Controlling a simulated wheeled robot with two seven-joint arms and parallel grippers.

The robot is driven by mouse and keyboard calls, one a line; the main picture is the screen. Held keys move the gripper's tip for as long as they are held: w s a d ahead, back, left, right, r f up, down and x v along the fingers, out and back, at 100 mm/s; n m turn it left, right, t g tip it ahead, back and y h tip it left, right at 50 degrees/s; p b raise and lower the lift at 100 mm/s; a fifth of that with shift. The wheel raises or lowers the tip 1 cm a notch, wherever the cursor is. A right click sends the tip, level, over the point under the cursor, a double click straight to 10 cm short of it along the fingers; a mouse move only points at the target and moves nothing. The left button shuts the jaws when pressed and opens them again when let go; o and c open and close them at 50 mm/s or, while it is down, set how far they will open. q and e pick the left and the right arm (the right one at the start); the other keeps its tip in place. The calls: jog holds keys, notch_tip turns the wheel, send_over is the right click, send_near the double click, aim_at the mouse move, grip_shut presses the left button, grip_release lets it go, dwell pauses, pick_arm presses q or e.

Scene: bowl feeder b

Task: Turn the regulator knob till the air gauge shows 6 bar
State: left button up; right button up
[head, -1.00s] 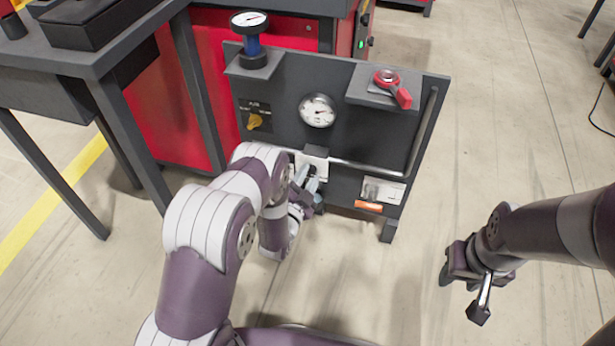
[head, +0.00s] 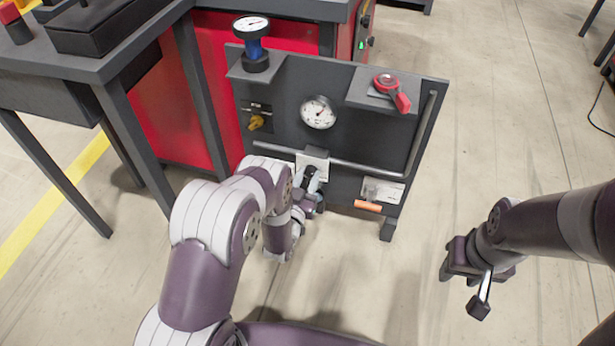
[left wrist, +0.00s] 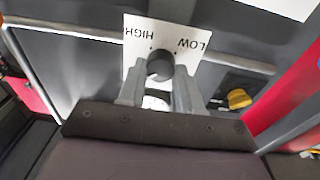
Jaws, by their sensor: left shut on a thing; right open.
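A black knob (left wrist: 160,66) sits on a white plate (left wrist: 138,30) marked HIGH and LOW in the left wrist view. In the head view this plate (head: 314,160) is low on the dark panel. My left gripper (left wrist: 158,88) is shut on the knob, one finger on each side. My left gripper (head: 309,184) partly hides the knob in the head view. The round white gauge (head: 318,112) is above it on the panel; its needle is too small to read exactly. My right gripper (head: 462,292) is open and empty, off to the right of the panel.
A yellow knob (head: 256,122) is at the left, a blue-bodied gauge (head: 254,46) at top left, and a red-handled part (head: 394,90) at top right. An orange handle (head: 368,206) is low right.

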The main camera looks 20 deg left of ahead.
pick_arm(q)
jog(key=shift+f+n, duration=0.1)
jog(key=shift+n, duration=0.5)
jog(key=o, duration=1)
jog(key=shift+o, duration=0.2)
jog(key=shift+s, duration=0.15)
jog(key=s+a+p, duration=0.1)
jog(key=s+p, duration=0.3)
jog(key=s, duration=0.8)
jog(key=shift+s+f+p, duration=0.2)
jog(key=shift+f+p, duration=0.2)
